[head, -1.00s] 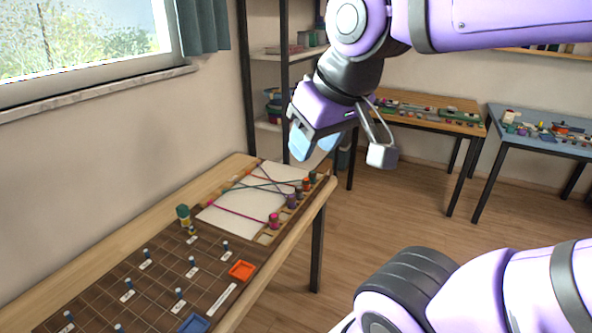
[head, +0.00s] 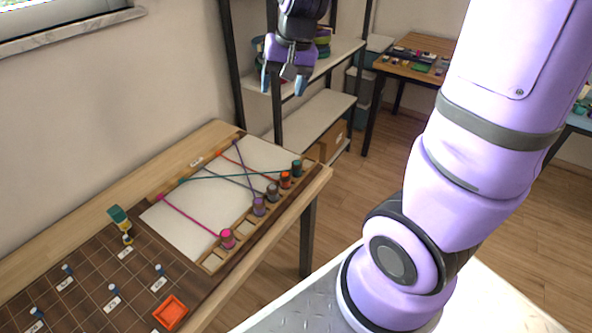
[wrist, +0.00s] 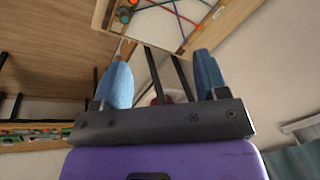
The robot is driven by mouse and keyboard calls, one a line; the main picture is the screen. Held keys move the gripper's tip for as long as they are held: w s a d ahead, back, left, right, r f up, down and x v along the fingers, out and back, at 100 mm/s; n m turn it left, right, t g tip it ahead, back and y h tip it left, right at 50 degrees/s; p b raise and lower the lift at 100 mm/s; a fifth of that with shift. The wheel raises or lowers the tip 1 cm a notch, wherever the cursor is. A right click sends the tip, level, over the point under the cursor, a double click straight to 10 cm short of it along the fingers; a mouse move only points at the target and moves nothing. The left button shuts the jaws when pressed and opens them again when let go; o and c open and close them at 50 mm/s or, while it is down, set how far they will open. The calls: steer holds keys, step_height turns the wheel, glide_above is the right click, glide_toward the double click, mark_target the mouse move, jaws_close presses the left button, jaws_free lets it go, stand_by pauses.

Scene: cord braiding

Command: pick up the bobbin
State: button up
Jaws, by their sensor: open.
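Several cord-wound bobbins stand along the right edge of a white braiding board (head: 190,232): pink (head: 228,239), purple (head: 259,206), grey-brown (head: 272,192), orange (head: 285,180) and teal (head: 297,168). Coloured cords run from them across the board, some crossing. The task does not say which bobbin is meant. My gripper (head: 284,82) is open and empty, high above and beyond the board's far end, fingers down. In the wrist view its two blue fingers (wrist: 162,70) are spread apart.
A brown gridded board (head: 90,270) with small pegs, labels and an orange tray (head: 171,313) lies at the near end of the wooden table. A shelf rack (head: 318,125) stands behind the table.

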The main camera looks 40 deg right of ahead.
steer(key=w+d+f+m+g, duration=0.1)
steer(key=w+d+f+m, duration=0.35)
steer(key=f, duration=0.65)
steer(key=m+g+h, duration=0.1)
steer(key=g, duration=0.1)
glide_above(297, 163)
step_height(297, 163, down, 12)
steer(key=shift+w+f, duration=0.15)
steer(key=shift+f, duration=5.4)
steer(key=c, duration=1)
